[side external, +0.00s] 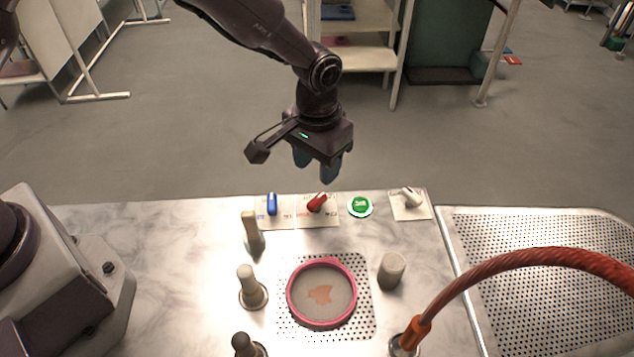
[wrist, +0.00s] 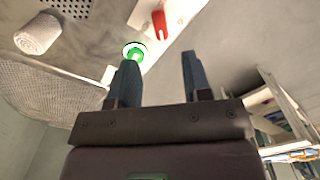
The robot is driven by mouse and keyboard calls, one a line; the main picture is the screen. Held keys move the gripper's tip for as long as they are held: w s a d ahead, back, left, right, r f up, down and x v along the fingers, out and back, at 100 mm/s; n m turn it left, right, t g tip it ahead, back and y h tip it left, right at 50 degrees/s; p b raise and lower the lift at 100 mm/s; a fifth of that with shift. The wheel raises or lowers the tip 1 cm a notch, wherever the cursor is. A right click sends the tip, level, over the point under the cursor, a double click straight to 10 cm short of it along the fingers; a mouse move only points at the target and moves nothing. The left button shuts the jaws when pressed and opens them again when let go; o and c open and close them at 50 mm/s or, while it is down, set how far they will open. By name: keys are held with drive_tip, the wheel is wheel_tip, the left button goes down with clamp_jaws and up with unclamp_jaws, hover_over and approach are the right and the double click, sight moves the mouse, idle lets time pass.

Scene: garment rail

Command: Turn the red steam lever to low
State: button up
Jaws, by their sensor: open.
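The red steam lever (side external: 317,202) sits on a pale label plate near the back edge of the marble counter, tilted toward the upper right in the side external view. It also shows in the wrist view (wrist: 160,22), at the top, beyond the fingertips. My gripper (side external: 317,172) is above and behind the counter's back edge, close to the lever but apart from it. In the wrist view its two blue-grey fingers (wrist: 160,58) are spread with nothing between them. The label text is too small to read.
A blue lever (side external: 272,204) is left of the red one; a green button (side external: 360,206) and a white knob (side external: 411,197) are right. Several upright posts and a pink-rimmed dish (side external: 322,292) stand in front. A red hose (side external: 520,262) arches at the right over a perforated tray (side external: 560,240).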

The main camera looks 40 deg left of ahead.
drive_tip(key=shift+r, duration=2.4)
drive_tip(key=s+a+r+t, duration=0.2)
drive_tip(key=s+a+r, duration=0.6)
drive_tip(key=s+r, duration=0.2)
drive_tip(key=s+a+r+t, duration=0.3)
drive_tip(key=s+a+r, duration=0.6)
drive_tip(key=s, duration=0.3)
drive_tip(key=shift+s+a+r+t, duration=0.15)
drive_tip(key=shift+s+r+t, duration=0.15)
drive_tip(key=shift+r, duration=0.25)
